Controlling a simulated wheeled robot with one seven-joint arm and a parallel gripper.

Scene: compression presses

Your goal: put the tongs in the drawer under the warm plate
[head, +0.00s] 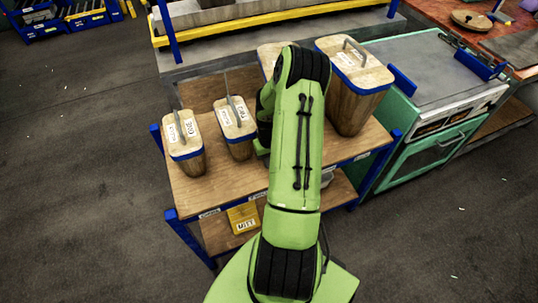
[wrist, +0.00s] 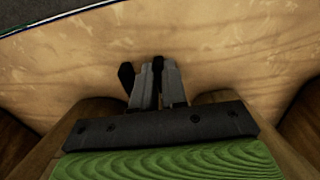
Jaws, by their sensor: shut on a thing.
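In the head view my gripper is hidden behind my own green arm, over the wooden table. In the wrist view my gripper (wrist: 158,82) has its grey fingers close together on a narrow dark thing. Little of that thing shows, so I cannot tell whether it is the tongs. I see no tongs clearly elsewhere. A teal unit with a grey flat top (head: 415,65) stands at the right, seemingly the warm plate. A teal front panel with a handle (head: 435,150) below its top seems to be the drawer, and it looks shut.
The wooden table (head: 240,187) has a blue frame. Lidded wooden bins stand on it: one at left (head: 184,145), one beside it (head: 237,130) and a large one at right (head: 350,85). A yellow box (head: 243,217) sits on the lower shelf. Grey floor (head: 80,200) is clear at left.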

